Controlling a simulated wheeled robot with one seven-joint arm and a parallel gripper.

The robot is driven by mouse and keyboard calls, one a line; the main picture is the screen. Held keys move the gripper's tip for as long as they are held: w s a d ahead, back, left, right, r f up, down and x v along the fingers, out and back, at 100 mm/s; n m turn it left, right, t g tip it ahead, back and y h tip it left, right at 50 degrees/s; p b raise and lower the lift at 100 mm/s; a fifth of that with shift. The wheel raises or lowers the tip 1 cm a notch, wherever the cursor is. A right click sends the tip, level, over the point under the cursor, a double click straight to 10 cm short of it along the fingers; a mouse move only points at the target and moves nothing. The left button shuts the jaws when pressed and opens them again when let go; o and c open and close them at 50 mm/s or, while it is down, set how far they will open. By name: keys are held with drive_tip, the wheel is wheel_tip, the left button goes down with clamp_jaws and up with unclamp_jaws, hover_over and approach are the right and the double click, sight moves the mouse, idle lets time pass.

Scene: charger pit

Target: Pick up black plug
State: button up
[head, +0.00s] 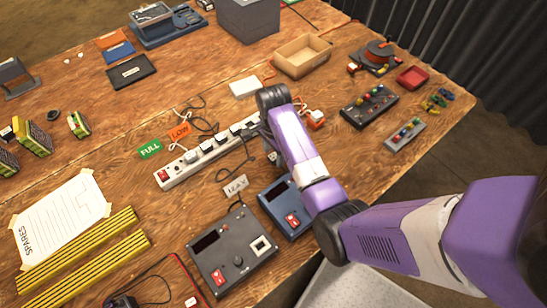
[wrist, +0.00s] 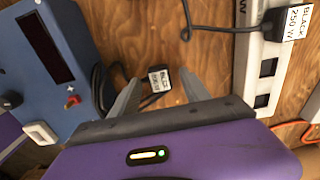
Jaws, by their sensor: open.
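In the wrist view, a small black plug with a white label (wrist: 160,78) lies on the wooden table, its black cable running past the blue box. The label print is small; it seems to read BLACK. My gripper (wrist: 158,79) is open, its two grey fingers on either side of this plug in the picture; I cannot tell the height gap. Another black plug labelled BLACK 250 W (wrist: 297,22) sits at the white power strip (wrist: 257,75) on the right. In the head view my purple arm hides most of the gripper (head: 273,157) beside the power strip (head: 204,156).
The blue box (head: 284,206) with a red switch stands close to my gripper, and a dark grey box (head: 232,252) stands left of it. Loose cables lie around the strip. A cardboard tray (head: 302,57) and dark control box (head: 369,106) are farther back.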

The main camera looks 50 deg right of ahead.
drive_tip(key=shift+f, duration=0.9)
drive_tip(key=shift+c, duration=0.2)
clamp_jaws()
drive_tip(key=shift+r, duration=0.2)
